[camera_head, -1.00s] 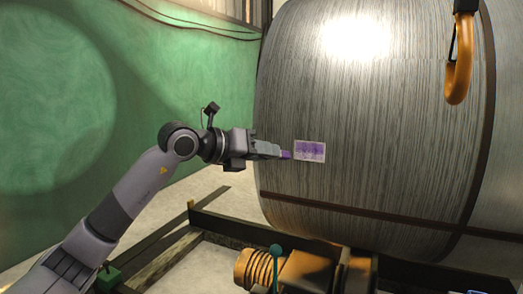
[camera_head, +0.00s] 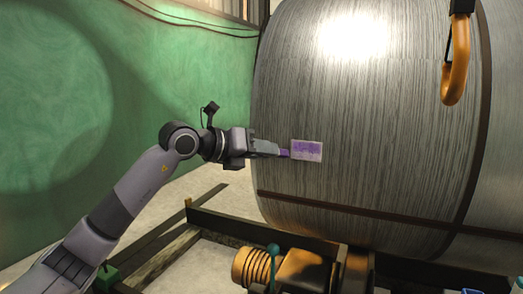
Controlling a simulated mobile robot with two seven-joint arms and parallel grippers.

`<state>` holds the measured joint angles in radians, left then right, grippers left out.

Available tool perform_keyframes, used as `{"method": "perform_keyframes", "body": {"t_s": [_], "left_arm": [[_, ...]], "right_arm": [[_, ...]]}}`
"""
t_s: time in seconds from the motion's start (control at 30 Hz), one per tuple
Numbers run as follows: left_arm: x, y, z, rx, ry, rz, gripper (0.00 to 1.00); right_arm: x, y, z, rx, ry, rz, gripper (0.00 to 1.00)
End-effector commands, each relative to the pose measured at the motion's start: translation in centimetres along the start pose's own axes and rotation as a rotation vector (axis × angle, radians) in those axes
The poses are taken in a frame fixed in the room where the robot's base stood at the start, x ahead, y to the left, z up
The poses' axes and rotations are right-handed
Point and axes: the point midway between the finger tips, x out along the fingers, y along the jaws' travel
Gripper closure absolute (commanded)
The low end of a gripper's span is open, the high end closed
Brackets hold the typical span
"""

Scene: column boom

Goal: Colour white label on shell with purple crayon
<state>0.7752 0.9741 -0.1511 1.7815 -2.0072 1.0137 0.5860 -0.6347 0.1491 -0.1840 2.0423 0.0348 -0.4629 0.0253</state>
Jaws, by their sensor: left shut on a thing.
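The shell (camera_head: 380,110) is a large grey streaked cylinder filling the right half of the view. A small white label (camera_head: 318,158) is on its left side, with purple colouring over much of its upper part and a pale border and lower strip. My left gripper (camera_head: 272,149) is shut on the purple crayon (camera_head: 284,153), which points right. The crayon's tip is at or very near the label's left edge; I cannot tell whether it touches. My right gripper is not in view.
An orange hook (camera_head: 456,75) hangs before the shell at the upper right. Below the shell are a dark frame (camera_head: 225,218), an orange coil (camera_head: 252,267) and a teal-knobbed lever (camera_head: 274,248). A green wall (camera_head: 60,120) stands at left.

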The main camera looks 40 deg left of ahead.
Motion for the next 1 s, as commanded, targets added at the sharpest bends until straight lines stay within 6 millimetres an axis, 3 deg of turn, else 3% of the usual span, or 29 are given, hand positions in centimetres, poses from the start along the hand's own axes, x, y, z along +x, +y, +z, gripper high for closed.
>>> {"method": "perform_keyframes", "body": {"t_s": [0.33, 0.73, 1.0], "left_arm": [[0.5, -0.1, 0.2, -0.001, -0.001, -0.002, 1.00], [1.9, -2.9, -0.9, 0.000, 0.000, -0.003, 1.00], [2.4, -3.7, -1.3, 0.000, 0.000, -0.001, 1.00]], "right_arm": [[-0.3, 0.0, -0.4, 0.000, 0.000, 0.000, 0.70], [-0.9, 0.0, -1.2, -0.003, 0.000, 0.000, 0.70], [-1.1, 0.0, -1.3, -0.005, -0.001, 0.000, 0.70]]}}
